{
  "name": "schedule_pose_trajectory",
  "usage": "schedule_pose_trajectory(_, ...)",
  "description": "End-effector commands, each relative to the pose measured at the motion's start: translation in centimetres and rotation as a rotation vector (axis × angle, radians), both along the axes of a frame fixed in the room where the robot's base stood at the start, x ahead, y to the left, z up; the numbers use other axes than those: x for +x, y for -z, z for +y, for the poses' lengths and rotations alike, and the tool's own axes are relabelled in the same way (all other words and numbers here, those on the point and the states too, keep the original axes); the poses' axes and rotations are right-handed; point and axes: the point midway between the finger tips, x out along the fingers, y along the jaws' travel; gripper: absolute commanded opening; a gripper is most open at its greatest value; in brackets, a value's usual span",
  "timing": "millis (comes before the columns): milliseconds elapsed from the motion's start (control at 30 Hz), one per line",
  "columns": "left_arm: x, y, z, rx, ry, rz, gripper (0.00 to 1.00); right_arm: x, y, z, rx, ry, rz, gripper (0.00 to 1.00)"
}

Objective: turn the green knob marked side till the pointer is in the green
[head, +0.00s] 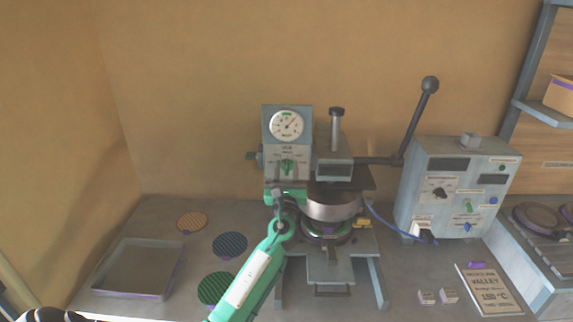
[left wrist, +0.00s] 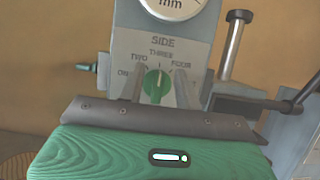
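The green knob (head: 287,167) sits on the grey front panel of the press, below a round white dial (head: 286,124). In the left wrist view the knob (left wrist: 156,87) is under the word SIDE, its white mark pointing up near THREE. The dial's red pointer leans to the upper right; a small green patch shows at the top of its face. My left gripper (head: 286,183) is just in front of the panel. In the left wrist view its two grey fingers (left wrist: 157,92) stand either side of the knob, with a gap showing each side. My right gripper is out of view.
The press has a long black-knobbed lever (head: 416,112) at right and round plates (head: 331,205) below. A grey control box (head: 455,185) stands to the right. A tray (head: 139,269) and several patterned discs (head: 229,245) lie at left. A small green side knob (head: 251,156) sticks out left of the panel.

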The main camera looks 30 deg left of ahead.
Motion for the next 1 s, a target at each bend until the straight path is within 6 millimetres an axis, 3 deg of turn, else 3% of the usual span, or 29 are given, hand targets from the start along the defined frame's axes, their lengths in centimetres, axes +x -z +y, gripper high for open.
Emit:
schedule_pose_trajectory(367, 0.57, -0.23, 0.38, 0.001, 0.0, 0.0, 0.34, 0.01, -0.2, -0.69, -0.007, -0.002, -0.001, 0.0)
schedule_pose_trajectory(567, 0.56, -0.16, 0.38, 0.0, 0.0, 0.001, 0.0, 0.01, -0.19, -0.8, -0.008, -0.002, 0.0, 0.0)
schedule_pose_trajectory(1000, 0.57, 0.49, 0.35, -0.033, 0.0, -0.01, 0.0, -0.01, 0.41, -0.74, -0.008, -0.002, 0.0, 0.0)
